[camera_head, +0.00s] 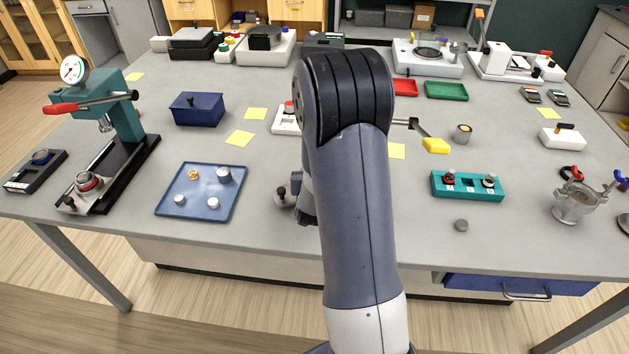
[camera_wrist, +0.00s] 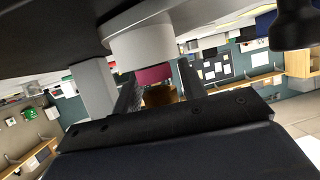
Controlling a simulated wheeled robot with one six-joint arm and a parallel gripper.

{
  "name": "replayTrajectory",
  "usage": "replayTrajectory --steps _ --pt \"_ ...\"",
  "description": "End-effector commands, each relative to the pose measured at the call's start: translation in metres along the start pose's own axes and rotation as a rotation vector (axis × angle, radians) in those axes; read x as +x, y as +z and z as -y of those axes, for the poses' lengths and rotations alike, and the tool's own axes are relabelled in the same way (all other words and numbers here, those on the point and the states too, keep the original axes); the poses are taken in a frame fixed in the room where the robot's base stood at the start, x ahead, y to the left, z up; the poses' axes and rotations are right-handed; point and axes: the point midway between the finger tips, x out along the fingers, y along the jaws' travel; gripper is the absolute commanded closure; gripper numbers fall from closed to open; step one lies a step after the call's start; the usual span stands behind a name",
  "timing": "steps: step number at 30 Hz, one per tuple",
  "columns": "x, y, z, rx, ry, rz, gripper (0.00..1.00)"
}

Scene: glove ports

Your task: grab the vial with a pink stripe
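I cannot make out a vial with a pink stripe for certain in either view. In the wrist view my gripper (camera_wrist: 157,72) shows two dark fingers standing apart, with background between them. A dark pink patch (camera_wrist: 153,75) shows in that gap, with a brown patch just below it. I cannot tell what they belong to or how far off they are. Nothing is clearly touched by the fingers. In the head view my arm fills the middle and hides my fingertips and part of the bench behind it.
A blue tray (camera_head: 190,212) with small white pieces lies left of my arm, near a teal press (camera_head: 122,110) and a blue box (camera_head: 197,108). A teal block (camera_head: 468,194) with knobs and a metal pot (camera_head: 574,208) stand right. Bare grey bench lies between them.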

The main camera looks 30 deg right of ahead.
Motion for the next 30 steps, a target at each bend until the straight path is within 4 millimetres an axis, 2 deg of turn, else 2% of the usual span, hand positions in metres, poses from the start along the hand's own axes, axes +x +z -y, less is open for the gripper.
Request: replayTrajectory --steps 2,14,24,30 --pt "0.000 0.000 0.000 0.000 0.000 0.000 0.67" --pt "0.000 0.000 0.000 0.000 0.000 0.000 1.00" --pt "-0.001 -0.002 0.000 0.000 0.000 -0.001 1.00" --pt "-0.007 -0.018 0.000 0.001 0.000 -0.004 1.00"
